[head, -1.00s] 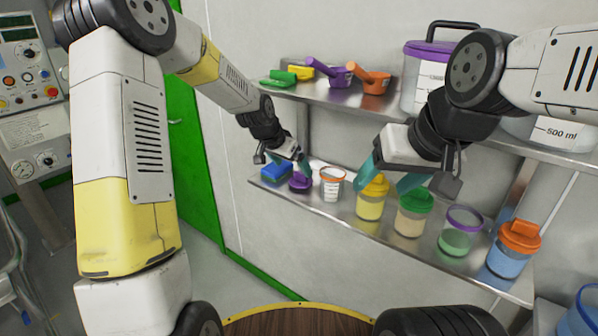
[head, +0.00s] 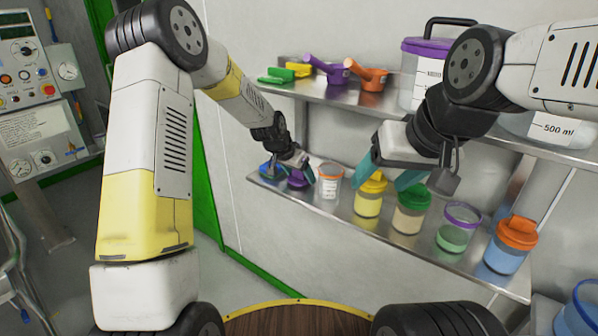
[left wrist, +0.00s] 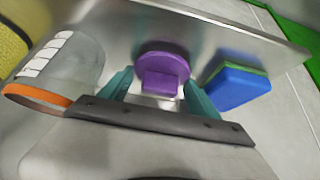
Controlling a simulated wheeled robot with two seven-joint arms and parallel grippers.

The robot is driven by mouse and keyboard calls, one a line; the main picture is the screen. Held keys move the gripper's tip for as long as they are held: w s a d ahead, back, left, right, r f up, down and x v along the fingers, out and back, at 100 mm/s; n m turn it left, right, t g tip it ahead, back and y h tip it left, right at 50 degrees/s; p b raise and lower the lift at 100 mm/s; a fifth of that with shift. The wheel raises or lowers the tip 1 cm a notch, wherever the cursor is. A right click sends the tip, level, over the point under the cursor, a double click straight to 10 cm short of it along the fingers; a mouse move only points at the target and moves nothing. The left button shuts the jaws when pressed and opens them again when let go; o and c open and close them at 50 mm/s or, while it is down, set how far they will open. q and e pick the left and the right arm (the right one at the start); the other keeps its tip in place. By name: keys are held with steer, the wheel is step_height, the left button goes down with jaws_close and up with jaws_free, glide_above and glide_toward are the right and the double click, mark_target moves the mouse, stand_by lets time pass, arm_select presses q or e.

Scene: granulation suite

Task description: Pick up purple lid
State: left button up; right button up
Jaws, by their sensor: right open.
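The purple lid (head: 297,182) lies on the lower metal shelf (head: 345,221), near its left end. In the left wrist view the lid (left wrist: 163,62) is round with a raised block-like grip facing me. My left gripper (left wrist: 160,84) is open, with one teal finger on each side of the lid's grip and gaps visible between. In the head view the left gripper (head: 290,171) partly covers the lid. My right gripper (head: 388,176) is open and empty, in front of the yellow-lidded and green-lidded jars.
A blue and green sponge (left wrist: 238,84) sits just right of the lid in the wrist view. An orange-rimmed clear cup (head: 329,182) stands on its other side. Yellow (head: 369,199), green (head: 410,212), purple-rimmed (head: 457,230) and orange-lidded (head: 510,246) jars follow. Scoops lie on the upper shelf (head: 335,90).

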arm_select(q)
steer(key=c, duration=0.5)
steer(key=shift+r, duration=0.1)
steer(key=shift+s+a+r, duration=0.15)
steer(key=shift+r, duration=0.35)
step_height(320, 180, up, 6)
steer(key=shift+f, duration=0.2)
steer(key=s+a, duration=0.3)
steer(key=s, duration=0.2)
steer(key=s+a, duration=0.4)
steer(key=s, duration=0.1)
steer(key=s+a, duration=0.4)
steer(key=s, duration=0.2)
steer(key=shift+a+r, duration=0.1)
steer(key=shift+a, duration=0.15)
steer(key=shift+w, duration=0.1)
